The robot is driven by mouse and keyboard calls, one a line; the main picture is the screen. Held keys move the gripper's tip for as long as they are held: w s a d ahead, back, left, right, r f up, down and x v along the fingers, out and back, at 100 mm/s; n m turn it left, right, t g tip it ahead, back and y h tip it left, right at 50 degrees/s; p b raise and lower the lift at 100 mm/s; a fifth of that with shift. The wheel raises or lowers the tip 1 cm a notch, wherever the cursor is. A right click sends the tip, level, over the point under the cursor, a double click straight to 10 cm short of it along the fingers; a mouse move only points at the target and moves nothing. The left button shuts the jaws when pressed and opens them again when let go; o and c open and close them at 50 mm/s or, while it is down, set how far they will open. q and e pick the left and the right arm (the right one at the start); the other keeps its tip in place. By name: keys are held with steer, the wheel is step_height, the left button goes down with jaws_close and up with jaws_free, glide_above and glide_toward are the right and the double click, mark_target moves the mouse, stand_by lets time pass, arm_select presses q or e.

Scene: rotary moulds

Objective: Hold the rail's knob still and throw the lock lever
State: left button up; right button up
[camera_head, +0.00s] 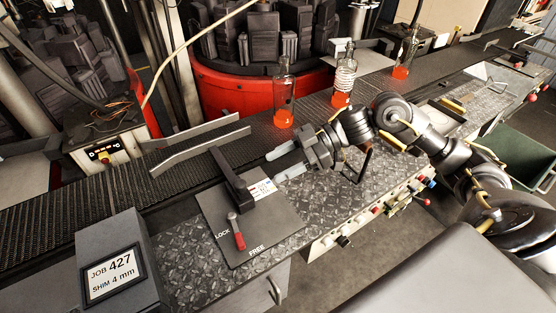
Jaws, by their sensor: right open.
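The lock lever (239,239) has a red grip and a light pivot end. It stands on a dark plate (270,226), with its grip between the printed words LOCK and FREE. The grey guide rail (205,148) lies along the conveyor. A dark arm (231,180) runs from the rail onto the plate, beside a small white scale label (262,189). I cannot clearly make out the rail's knob. My right gripper (276,163) is open and empty, its pale fingers pointing left, near the label and apart from the lever. My left gripper is out of view.
A grey box with a JOB 427, SHIM 4 mm sign (113,274) stands at the front left. Bottles with orange bases stand along the conveyor (110,198), one (284,98) behind my right gripper. A red rotary mould base (225,93) is behind. The plate's front is clear.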

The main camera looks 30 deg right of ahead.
mark_target(240, 183)
steer(key=x, duration=0.3)
steer(key=p+x, duration=0.1)
steer(key=x, duration=0.2)
steer(key=p+x, duration=0.1)
steer(key=x, duration=0.3)
steer(key=shift+a+r, duration=0.2)
steer(key=shift+r, duration=0.05)
steer(key=shift+w+a+f, duration=0.1)
steer(key=shift+a+f, duration=0.2)
steer(key=shift+a, duration=0.1)
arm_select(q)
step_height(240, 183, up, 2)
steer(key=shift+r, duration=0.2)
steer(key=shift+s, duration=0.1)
